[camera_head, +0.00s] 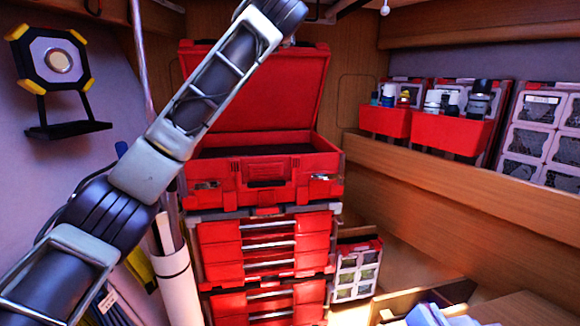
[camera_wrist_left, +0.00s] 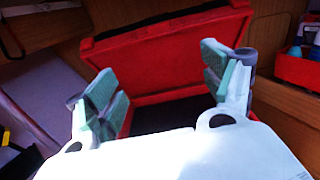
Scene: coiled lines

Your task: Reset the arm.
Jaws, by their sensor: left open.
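My left arm (camera_head: 152,168) crosses the head view from the lower left to the top middle, and its gripper end is out of that frame. In the left wrist view my left gripper (camera_wrist_left: 160,95) has its two green-padded fingers wide apart, with nothing between them. Beyond the fingers is the open red toolbox (camera_wrist_left: 165,58), its lid raised. The toolbox also shows in the head view (camera_head: 262,185), on top of a stack of red drawers (camera_head: 265,245). Its inside looks dark and I see nothing in it. My right gripper is in neither view.
A work light (camera_head: 58,62) stands at the left wall. Red bins (camera_head: 440,130) with bottles sit on a wooden ledge (camera_head: 480,190) at the right. A white tube (camera_head: 176,285) stands left of the drawers. A small organizer case (camera_head: 356,272) stands right of them.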

